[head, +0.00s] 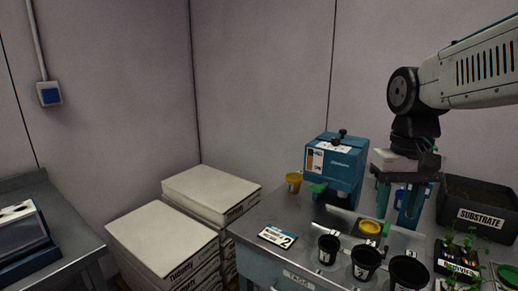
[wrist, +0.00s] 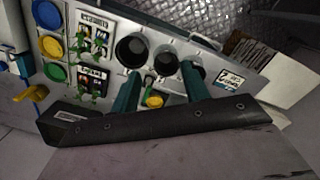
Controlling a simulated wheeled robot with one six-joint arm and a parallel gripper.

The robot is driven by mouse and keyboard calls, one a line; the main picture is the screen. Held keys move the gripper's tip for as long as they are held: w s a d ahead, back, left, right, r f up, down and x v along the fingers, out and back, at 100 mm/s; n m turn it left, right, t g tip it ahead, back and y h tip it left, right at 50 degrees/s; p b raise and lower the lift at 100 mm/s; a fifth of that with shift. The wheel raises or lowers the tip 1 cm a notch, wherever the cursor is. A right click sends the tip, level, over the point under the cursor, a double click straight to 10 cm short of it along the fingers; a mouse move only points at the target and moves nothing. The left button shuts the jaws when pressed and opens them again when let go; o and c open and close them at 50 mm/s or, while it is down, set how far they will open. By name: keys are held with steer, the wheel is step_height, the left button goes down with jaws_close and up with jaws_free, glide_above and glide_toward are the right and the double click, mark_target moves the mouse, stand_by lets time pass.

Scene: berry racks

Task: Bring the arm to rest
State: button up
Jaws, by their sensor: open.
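My gripper (head: 398,220) hangs from the arm at the right of the head view, above the grey workbench (head: 262,216). Its two teal fingers point down and stand apart. In the wrist view my gripper (wrist: 160,72) is open, with nothing held between the fingers. A small yellow dish (head: 369,227) lies on the bench below and left of the fingers in the head view. In the wrist view the yellow dish (wrist: 153,101) shows between the fingers, lower down.
Black pots (head: 365,262) line the bench front beside a seedling tray (head: 459,256). A black substrate bin (head: 482,218) stands right of my gripper, a blue machine (head: 337,165) left. A yellow cup (head: 293,181) and number card (head: 278,236) sit farther left. Stacked white boxes (head: 162,236) adjoin the bench.

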steer(key=s+f, duration=0.2)
steer(key=s, duration=0.6)
steer(key=s+f+t, duration=0.1)
steer(key=s+f, duration=0.1)
steer(key=s, duration=0.6)
steer(key=shift+d+f+t, duration=0.3)
steer(key=shift+d+f, duration=0.05)
steer(key=shift+s, duration=0.1)
